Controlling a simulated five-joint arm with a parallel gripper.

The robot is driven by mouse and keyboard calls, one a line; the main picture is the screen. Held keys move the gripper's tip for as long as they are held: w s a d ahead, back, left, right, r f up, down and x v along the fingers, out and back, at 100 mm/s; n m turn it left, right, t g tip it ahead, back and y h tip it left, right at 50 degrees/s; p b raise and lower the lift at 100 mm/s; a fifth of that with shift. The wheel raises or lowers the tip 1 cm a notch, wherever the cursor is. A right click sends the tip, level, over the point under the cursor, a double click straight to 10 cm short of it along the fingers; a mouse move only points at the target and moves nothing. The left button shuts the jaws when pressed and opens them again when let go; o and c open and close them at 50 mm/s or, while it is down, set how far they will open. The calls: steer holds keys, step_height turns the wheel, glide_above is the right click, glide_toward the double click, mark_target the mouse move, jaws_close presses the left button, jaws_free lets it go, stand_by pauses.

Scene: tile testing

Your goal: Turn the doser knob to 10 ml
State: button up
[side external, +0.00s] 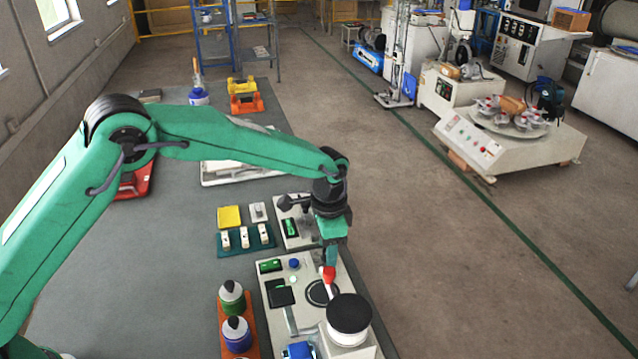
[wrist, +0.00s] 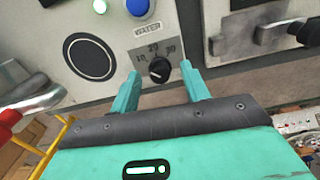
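The black doser knob (wrist: 159,70) shows in the wrist view on a pale panel (wrist: 110,95), below a scale (wrist: 153,49) printed 10, 20, 30. Its exact pointer setting is too small to read surely. My gripper (wrist: 161,69) is open, with one teal finger on each side of the knob in that picture. I cannot tell whether either finger touches it. In the side view my gripper (side external: 331,257) points down over the far right part of the doser panel (side external: 262,298), and the knob is hidden there.
A red-tipped lever (side external: 328,273) stands close to my gripper, by a black ring (side external: 318,293) and a round black-topped container (side external: 349,314). A blue button (wrist: 138,6) and white light (wrist: 100,6) sit near the knob. Two bottles (side external: 236,333) stand on an orange tray (side external: 224,311).

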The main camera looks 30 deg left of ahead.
steer(key=shift+r, duration=0.1)
step_height(320, 180, up, 7)
steer(key=shift+r, duration=0.3)
stand_by(0.4)
